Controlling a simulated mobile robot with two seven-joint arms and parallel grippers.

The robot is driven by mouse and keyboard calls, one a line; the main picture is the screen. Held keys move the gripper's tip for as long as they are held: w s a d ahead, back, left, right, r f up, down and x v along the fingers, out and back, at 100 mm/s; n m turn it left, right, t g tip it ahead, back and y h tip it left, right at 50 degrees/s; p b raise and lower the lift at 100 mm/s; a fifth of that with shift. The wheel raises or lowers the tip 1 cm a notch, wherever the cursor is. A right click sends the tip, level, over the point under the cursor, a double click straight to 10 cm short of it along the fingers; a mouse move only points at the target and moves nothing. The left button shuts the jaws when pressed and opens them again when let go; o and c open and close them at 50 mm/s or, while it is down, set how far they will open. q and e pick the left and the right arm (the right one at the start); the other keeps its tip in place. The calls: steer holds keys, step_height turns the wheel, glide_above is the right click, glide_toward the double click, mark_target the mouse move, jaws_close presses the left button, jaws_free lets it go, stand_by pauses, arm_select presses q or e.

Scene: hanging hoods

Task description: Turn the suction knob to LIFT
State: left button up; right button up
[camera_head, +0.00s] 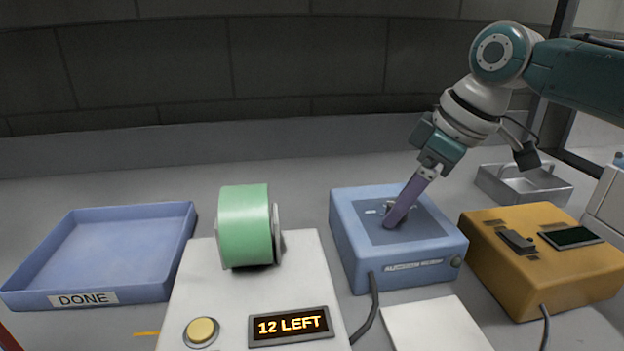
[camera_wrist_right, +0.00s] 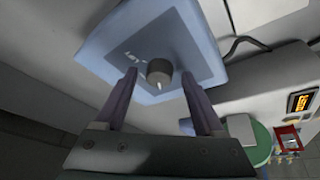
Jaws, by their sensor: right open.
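The suction knob (camera_wrist_right: 159,71) is a dark round knob with a pale pointer mark, on the grey-blue top panel of a blue box (camera_head: 357,250). In the wrist view the box (camera_wrist_right: 100,48) has small white lettering beside the knob, too small to read for sure. My right gripper (camera_head: 395,222) reaches down over the panel with its purple fingers, which partly hide the knob in the head view. In the wrist view the right gripper (camera_wrist_right: 158,78) is open, one finger on each side of the knob with visible gaps. My left gripper is not in view.
An orange box (camera_head: 500,262) with a dark display stands right of the blue box, with a metal tray (camera_head: 490,185) behind. A white station (camera_head: 215,300) with a green roll (camera_head: 244,225) and a "12 LEFT" display stands left. A blue DONE tray (camera_head: 105,250) is far left.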

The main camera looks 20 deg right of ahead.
jaws_close()
stand_by(0.5)
